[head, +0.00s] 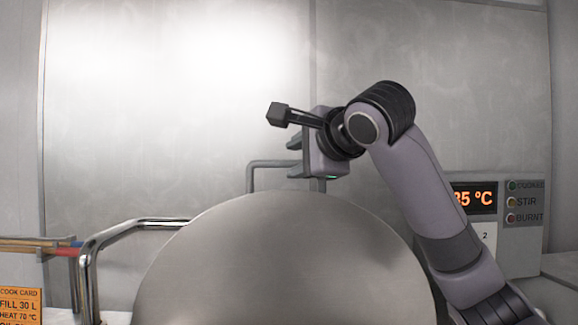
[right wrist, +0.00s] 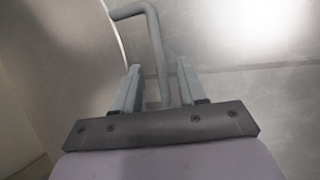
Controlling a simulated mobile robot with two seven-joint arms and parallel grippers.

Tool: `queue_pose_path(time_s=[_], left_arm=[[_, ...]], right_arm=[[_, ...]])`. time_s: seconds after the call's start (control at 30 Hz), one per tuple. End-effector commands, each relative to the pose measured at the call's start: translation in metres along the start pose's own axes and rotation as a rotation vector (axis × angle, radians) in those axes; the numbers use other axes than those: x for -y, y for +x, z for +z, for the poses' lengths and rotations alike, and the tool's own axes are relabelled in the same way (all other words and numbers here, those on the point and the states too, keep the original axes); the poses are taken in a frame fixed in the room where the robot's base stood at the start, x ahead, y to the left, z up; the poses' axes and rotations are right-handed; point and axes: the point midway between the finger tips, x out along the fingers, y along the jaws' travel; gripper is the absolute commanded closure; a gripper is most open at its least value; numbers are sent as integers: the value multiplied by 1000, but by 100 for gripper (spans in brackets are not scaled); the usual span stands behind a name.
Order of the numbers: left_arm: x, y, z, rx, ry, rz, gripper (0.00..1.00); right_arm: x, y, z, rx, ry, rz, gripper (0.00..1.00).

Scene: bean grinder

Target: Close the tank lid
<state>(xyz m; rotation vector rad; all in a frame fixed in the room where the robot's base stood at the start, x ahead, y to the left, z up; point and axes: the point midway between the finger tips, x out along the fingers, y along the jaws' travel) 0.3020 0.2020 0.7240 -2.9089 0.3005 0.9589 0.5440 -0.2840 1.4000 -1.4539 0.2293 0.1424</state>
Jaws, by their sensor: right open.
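The tank lid (head: 285,265) is a large, round, brushed-metal plate rising from the bottom middle of the head view, its curved top edge uppermost. A grey bent bar handle (head: 278,163) shows just above and behind that edge. It also shows in the right wrist view (right wrist: 152,35), running down between the fingers. My right gripper (head: 293,158) is at the handle's right end, fingers pointing left. In the right wrist view its fingers (right wrist: 158,85) are apart, one on each side of the bar; contact cannot be told. My left gripper is not in view.
A bent metal rail (head: 140,223) stands left of the lid. Coloured rods (head: 40,245) and an orange cook card (head: 20,305) are at far left. A control panel (head: 520,230) with a temperature display stands at right, behind my right arm. A metal wall (head: 180,100) closes the back.

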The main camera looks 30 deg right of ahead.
Motion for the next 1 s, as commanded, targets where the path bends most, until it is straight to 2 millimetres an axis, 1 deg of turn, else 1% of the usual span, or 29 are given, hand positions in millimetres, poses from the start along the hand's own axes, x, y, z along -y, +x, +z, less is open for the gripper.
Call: queue_pose_path(time_s=[0.3,0.4,0.53,0.8,0.87,0.9,0.93,1.0], left_arm=[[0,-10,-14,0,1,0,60],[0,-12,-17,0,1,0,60],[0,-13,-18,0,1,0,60],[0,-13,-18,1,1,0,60],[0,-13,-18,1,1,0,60],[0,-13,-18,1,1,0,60],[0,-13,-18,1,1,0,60],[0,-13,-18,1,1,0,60]], right_arm=[[1,46,-1,-3,0,5,59],[1,57,-1,-2,1,3,59],[0,65,-1,-2,1,2,59],[-1,67,-1,-1,1,1,59],[-1,67,-1,-1,1,1,78],[-1,66,-1,-1,1,1,91],[-1,66,-1,-1,1,1,100],[-1,66,-1,-1,1,1,100]])
